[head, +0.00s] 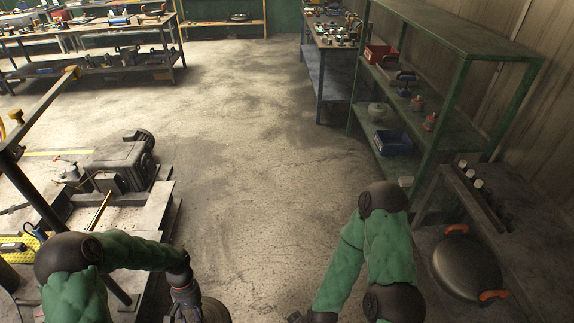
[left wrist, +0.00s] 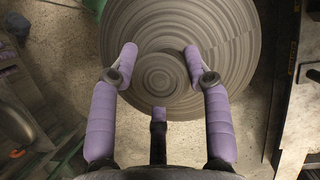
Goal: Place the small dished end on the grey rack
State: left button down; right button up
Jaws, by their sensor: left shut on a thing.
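The small dished end is a round grey disc with concentric ridges and a raised round centre, and it fills much of the left wrist view (left wrist: 230,45). My left gripper (left wrist: 160,54) is shut on that centre, with a purple finger on each side. In the head view only a sliver of the disc (head: 214,312) shows at the bottom edge, beside my left wrist. A dark grey rack (head: 520,262) stands at the lower right.
A large dark dish (head: 466,266) with orange handles is at the grey rack. A green shelf (head: 455,118) with bins and parts stands behind it. A motor-driven machine (head: 122,160) stands at the left. The concrete floor between is clear.

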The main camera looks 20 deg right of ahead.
aim_at(550, 268)
jog(key=z, duration=2.55)
jog(key=i+j+z, duration=0.1)
jog(key=j+z, duration=0.15)
jog(key=z, duration=0.15)
jog(key=i+j+z, duration=0.1)
jog(key=j+z, duration=0.15)
jog(key=z, duration=0.2)
